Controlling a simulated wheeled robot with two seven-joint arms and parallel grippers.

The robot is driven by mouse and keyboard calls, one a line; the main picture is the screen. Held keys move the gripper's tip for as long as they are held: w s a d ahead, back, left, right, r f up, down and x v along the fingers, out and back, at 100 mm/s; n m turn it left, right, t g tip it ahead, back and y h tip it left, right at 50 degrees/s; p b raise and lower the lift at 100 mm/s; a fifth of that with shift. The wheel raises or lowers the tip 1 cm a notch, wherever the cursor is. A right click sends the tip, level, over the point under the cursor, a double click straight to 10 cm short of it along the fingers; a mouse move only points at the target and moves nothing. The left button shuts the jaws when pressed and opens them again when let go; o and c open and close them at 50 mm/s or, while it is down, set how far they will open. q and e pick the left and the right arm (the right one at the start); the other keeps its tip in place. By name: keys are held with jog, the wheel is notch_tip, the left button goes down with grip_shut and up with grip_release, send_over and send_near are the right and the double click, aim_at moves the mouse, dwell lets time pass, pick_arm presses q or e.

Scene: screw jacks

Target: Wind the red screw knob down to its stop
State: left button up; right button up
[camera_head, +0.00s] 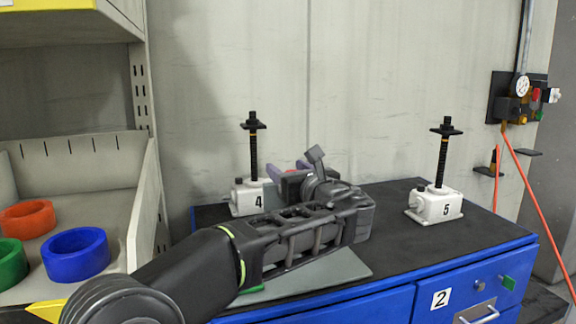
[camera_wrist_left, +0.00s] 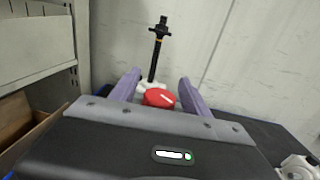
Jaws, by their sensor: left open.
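The red screw knob (camera_wrist_left: 158,98) shows in the left wrist view, with a pale mark on its face. It sits in front of a white jack body (camera_wrist_left: 147,86) with an upright black threaded post (camera_wrist_left: 156,50). In the head view this looks like jack 4 (camera_head: 246,197); my gripper mostly hides its knob there. My left gripper (camera_wrist_left: 160,88) is open, its two purple fingers on either side of the knob, with gaps visible. In the head view the left gripper (camera_head: 292,182) is just right of jack 4. My right gripper is not in view.
Jack 5 (camera_head: 434,205) stands at the right of the dark top of the blue cabinet (camera_head: 520,262). A shelf bin at left holds green, blue (camera_head: 76,254) and red (camera_head: 27,219) rings. A wall fitting with an orange hose (camera_head: 540,205) is at far right.

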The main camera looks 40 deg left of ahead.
pick_arm(q)
jog(key=shift+a, duration=0.1)
jog(key=shift+c, duration=0.3)
grip_shut()
